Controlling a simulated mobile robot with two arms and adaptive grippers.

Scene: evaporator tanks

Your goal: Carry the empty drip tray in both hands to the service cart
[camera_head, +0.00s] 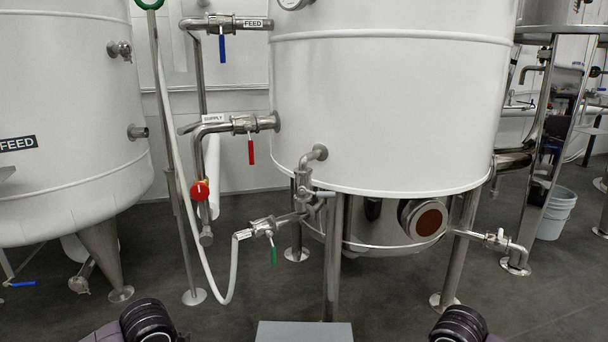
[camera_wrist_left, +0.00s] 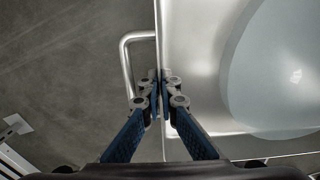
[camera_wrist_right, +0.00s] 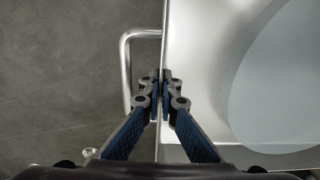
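The drip tray is a shiny metal pan with a bar handle on its side. The left wrist view shows part of the tray (camera_wrist_left: 190,60) and a handle (camera_wrist_left: 127,65). The right wrist view shows the tray (camera_wrist_right: 195,60) and a handle (camera_wrist_right: 126,65). My left gripper (camera_wrist_left: 162,80) is shut on the tray's rim beside the handle. My right gripper (camera_wrist_right: 162,80) is shut on the rim in the same way. A pale, rounded patch (camera_wrist_left: 275,75) covers part of the tray floor; I cannot tell whether it is liquid. I cannot identify the service cart.
A large white tank (camera_head: 390,110) on metal legs stands ahead, with valves and a hose (camera_head: 236,268). Another tank (camera_head: 65,120) stands left. A pale bucket (camera_head: 557,213) stands at right. A flat grey block (camera_head: 305,332) shows at bottom centre.

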